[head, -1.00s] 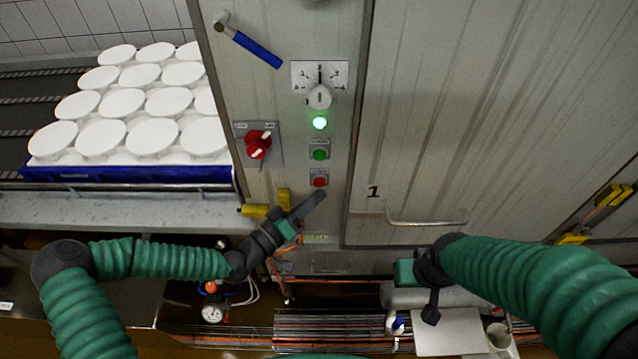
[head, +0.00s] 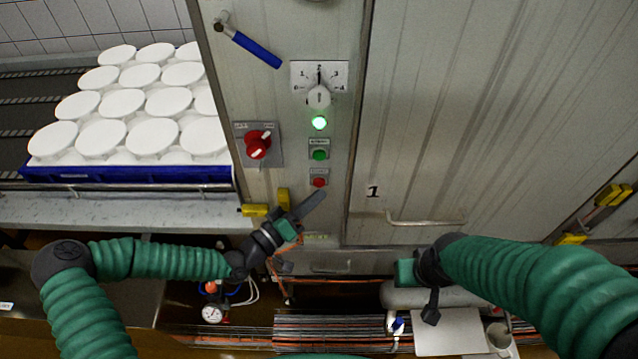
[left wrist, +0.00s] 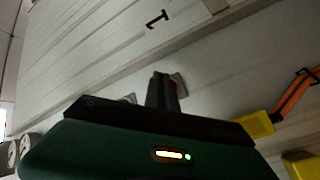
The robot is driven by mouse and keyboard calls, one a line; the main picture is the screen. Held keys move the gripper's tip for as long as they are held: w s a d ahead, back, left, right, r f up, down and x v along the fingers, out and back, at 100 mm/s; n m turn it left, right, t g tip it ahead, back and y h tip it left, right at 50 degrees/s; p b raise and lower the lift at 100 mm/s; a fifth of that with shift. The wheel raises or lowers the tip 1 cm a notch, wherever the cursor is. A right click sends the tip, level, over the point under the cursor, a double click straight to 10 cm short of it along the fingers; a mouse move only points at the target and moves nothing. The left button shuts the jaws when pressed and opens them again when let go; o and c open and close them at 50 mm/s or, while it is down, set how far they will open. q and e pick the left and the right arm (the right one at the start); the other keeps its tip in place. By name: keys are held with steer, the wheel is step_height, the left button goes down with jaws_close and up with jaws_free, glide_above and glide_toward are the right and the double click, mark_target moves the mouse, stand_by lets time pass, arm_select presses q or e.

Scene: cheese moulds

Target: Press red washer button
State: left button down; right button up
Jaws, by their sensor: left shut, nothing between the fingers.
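The red button (head: 319,182) sits on a small plate low on the grey cabinet's control strip, under a green button (head: 320,155) and a lit green lamp (head: 319,123). My left gripper (head: 318,195) is shut and empty, its tip just below the red button in the head view. I cannot tell whether it touches. In the left wrist view the shut fingers (left wrist: 161,92) point at the panel and hide most of a small plate behind them; the red button does not show there. My right gripper (head: 431,308) hangs low at the right, away from the buttons; its jaws are unclear.
A red rotary switch (head: 258,145) and a white dial knob (head: 319,96) stick out nearby. Yellow fittings (head: 255,210) lie close to my left wrist. A door handle (head: 425,221) is to the right. White moulds (head: 122,103) stand in a blue tray (head: 130,174) at left.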

arm_select(q)
steer(key=shift+w, duration=0.15)
steer(key=shift+w, duration=0.25)
steer(key=shift+w+r+b, duration=0.1)
steer(key=shift+w+b, duration=0.3)
steer(key=shift+w, duration=0.05)
stand_by(0.9)
stand_by(0.3)
steer(key=shift+s, duration=0.9)
steer(key=s+p, duration=0.1)
steer(key=s, duration=0.4)
